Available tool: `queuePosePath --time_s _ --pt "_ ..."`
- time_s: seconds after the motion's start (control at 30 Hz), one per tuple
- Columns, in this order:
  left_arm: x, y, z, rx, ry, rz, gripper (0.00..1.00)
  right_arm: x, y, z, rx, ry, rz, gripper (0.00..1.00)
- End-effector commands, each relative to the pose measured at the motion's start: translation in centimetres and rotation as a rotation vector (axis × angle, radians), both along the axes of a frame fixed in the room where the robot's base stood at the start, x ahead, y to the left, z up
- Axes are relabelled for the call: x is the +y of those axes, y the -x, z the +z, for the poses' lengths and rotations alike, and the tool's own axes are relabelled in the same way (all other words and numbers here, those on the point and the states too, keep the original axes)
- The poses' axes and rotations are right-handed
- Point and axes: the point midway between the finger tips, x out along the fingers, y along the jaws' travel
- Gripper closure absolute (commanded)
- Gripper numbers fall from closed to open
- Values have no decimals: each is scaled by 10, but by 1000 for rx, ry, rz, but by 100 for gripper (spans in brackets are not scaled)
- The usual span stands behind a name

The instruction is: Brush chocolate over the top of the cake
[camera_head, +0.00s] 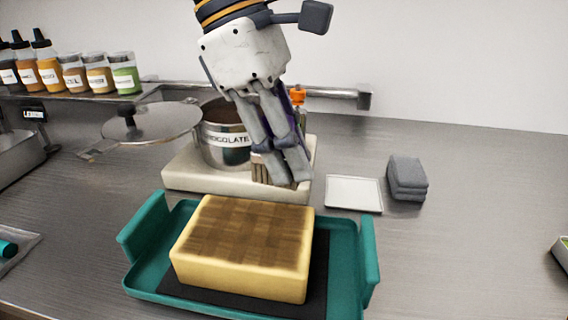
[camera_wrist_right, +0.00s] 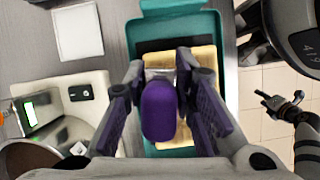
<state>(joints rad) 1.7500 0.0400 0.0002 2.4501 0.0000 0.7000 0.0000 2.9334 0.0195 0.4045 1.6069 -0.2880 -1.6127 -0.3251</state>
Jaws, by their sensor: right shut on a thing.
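The cake (camera_head: 245,245), a pale yellow block with a patchy brown top, sits on a dark mat in a teal tray (camera_head: 144,280). In the right wrist view the cake (camera_wrist_right: 205,57) is partly hidden behind my gripper. My right gripper (camera_head: 293,178) is shut on the brush, whose purple handle (camera_wrist_right: 159,110) shows in the wrist view. The brush's pale bristles (camera_head: 260,168) point down behind the cake, beside the chocolate pot (camera_head: 222,135), apart from the cake top. What looks like my left gripper (camera_wrist_right: 280,104) shows at the right of the wrist view, its jaws unclear.
The pot stands on a cream base (camera_head: 190,178); a metal lid (camera_head: 150,124) is left of it. A white square plate (camera_head: 354,194) and a stack of grey cloths (camera_head: 406,178) lie to the right. Bottles and jars (camera_head: 74,73) line a back-left shelf. The right counter is mostly clear.

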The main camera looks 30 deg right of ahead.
Motion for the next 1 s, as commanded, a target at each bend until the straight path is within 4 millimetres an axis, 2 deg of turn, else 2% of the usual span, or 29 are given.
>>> queuePosePath --time_s 0.33,1.0 --pt "0 0 0 0 0 0 60 -6 0 28 -1 0 -12 100" --pt "0 0 0 0 0 0 60 -6 0 29 0 0 -12 100"
